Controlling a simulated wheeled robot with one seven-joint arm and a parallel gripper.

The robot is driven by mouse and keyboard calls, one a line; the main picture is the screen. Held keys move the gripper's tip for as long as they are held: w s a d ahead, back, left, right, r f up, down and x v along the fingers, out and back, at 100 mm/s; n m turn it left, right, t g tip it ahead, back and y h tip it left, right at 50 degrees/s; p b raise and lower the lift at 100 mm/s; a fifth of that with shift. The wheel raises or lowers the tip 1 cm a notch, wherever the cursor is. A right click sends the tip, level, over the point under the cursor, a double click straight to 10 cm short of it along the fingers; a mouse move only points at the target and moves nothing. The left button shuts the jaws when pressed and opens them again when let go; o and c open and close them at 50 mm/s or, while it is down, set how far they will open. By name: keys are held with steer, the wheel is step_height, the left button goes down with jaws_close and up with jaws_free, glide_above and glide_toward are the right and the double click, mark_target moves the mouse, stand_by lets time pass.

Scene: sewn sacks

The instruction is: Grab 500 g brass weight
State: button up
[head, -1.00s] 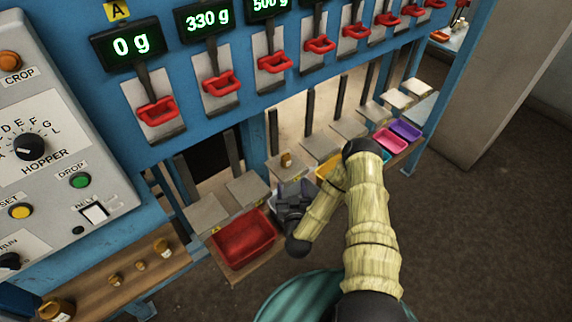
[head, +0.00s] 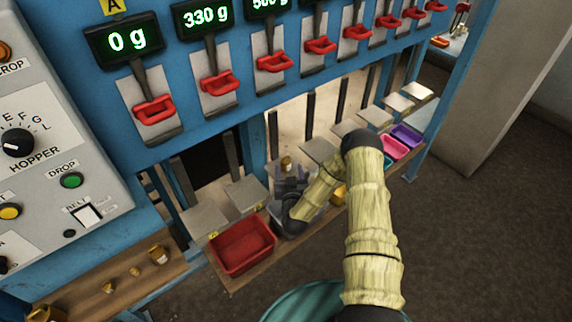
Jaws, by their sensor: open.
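A small brass weight (head: 287,161) stands on a grey plate in the row of scales, below the display whose visible part reads about 500 g. Its markings are too small to read. My gripper (head: 291,173) is open, with its dark fingers pointing away from me toward this weight. The fingertips are just in front of it and appear to lie on either side of its lower part in the picture. I cannot tell whether they touch it. The gripper partly hides the plate and the weight's base.
A red tray (head: 243,247) sits left of my gripper. Pink (head: 393,149) and purple (head: 406,135) trays lie to the right. Dark posts rise behind the plates. More brass weights (head: 158,254) stand on a wooden shelf (head: 172,273) at lower left. Red levers (head: 216,84) hang above.

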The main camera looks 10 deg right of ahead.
mark_target(286, 165)
steer(key=w+b, duration=0.1)
steer(key=w, duration=0.4)
steer(key=shift+w+f+b, duration=0.1)
steer(key=shift+b, duration=0.2)
steer(key=shift+c, duration=0.2)
jaws_close()
steer(key=shift+r, duration=0.25)
step_height(286, 165, up, 10)
steer(key=shift+f+b, duration=0.15)
steer(key=shift+b, duration=1)
